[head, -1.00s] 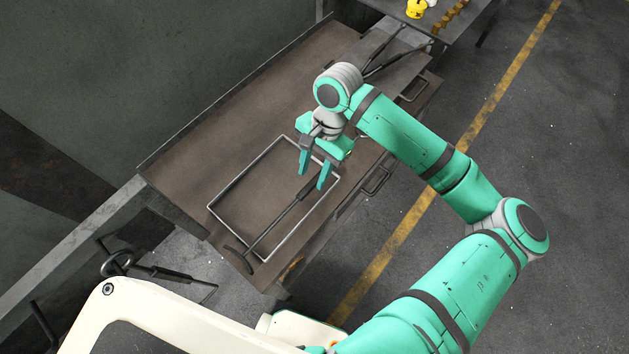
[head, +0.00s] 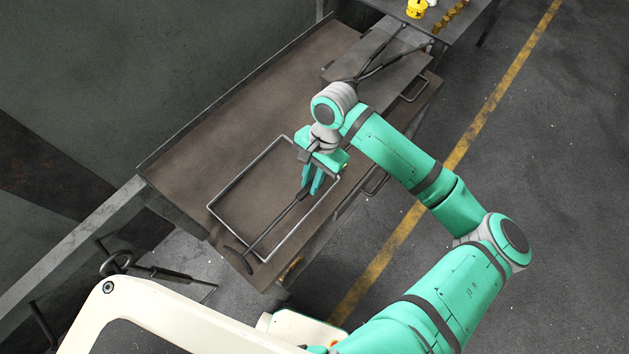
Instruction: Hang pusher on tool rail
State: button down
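The pusher (head: 278,230), a long dark rod with a short curved bar at its lower-left end, lies slanted over the wire frame on the brown metal bench in the head view. Its thicker handle end is at the upper right. My gripper (head: 311,190) points down at this handle, its teal fingers close together about it. The fingers hide the grasped part. The pusher appears to rest still on the bench. I cannot clearly pick out the tool rail; dark rods and a ring (head: 117,262) show at the lower left, by a grey beam (head: 75,235).
The rectangular wire frame (head: 239,180) lies on the bench (head: 215,135). Long-handled tongs (head: 385,53) lie on a raised plate at the bench's far end. A yellow object (head: 416,9) stands on a farther table. A wall borders the bench's left; open floor lies right.

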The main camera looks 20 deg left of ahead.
aim_at(311, 183)
jog(key=shift+r, duration=0.25)
jog(key=shift+w+r, duration=0.1)
jog(key=shift+r, duration=0.2)
jog(key=shift+a+r, duration=0.1)
jog(key=shift+r, duration=0.35)
jog(key=shift+d, duration=0.2)
jog(key=shift+r, duration=0.1)
notch_tip(311, 183, up, 9)
dwell(1.3)
dwell(0.6)
jog(key=shift+a, duration=0.15)
dwell(0.9)
